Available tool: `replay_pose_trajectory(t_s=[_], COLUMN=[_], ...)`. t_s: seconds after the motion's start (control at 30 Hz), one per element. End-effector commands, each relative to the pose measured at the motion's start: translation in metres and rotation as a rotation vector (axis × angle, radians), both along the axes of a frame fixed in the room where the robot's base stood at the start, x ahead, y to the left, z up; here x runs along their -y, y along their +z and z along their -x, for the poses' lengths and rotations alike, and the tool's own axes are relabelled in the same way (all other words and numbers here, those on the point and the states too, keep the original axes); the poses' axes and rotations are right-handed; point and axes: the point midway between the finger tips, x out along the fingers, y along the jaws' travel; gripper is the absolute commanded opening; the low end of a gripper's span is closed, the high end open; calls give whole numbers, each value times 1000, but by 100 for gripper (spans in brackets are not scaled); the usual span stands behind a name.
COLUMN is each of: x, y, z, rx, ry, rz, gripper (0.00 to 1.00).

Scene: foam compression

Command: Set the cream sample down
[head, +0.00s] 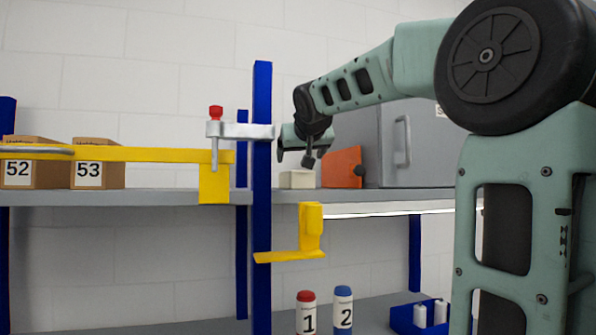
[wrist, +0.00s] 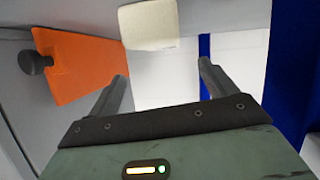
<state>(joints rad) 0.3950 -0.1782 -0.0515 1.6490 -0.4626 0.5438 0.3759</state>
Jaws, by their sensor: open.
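The cream sample (head: 297,179) is a small pale block resting on the grey upper shelf, just right of the blue post. It also shows at the top of the wrist view (wrist: 150,24), beyond my fingertips. My gripper (head: 295,160) is just above and beside the sample in the head view. In the wrist view my gripper (wrist: 163,77) has its two fingers spread with nothing between them, apart from the sample.
An orange plate with a dark knob (head: 342,167) stands close right of the sample, before a grey cabinet (head: 408,145). A blue post (head: 262,200) with a clamp (head: 240,131) is close left. Boxes 52 (head: 35,165) and 53 (head: 98,165) sit further left. Numbered bottles stand below.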

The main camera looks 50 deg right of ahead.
Motion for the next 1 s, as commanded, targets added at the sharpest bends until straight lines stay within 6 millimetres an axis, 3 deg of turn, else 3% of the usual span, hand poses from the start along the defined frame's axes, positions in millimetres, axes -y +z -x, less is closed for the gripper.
replay_pose_trajectory(t_s=[0.1,0.33,1.0], x=[-14,-28,-29], y=[7,17,19], z=[17,33,35], rx=[5,1,-1], ry=[2,0,0], rz=[2,1,1], gripper=[84,84,84])
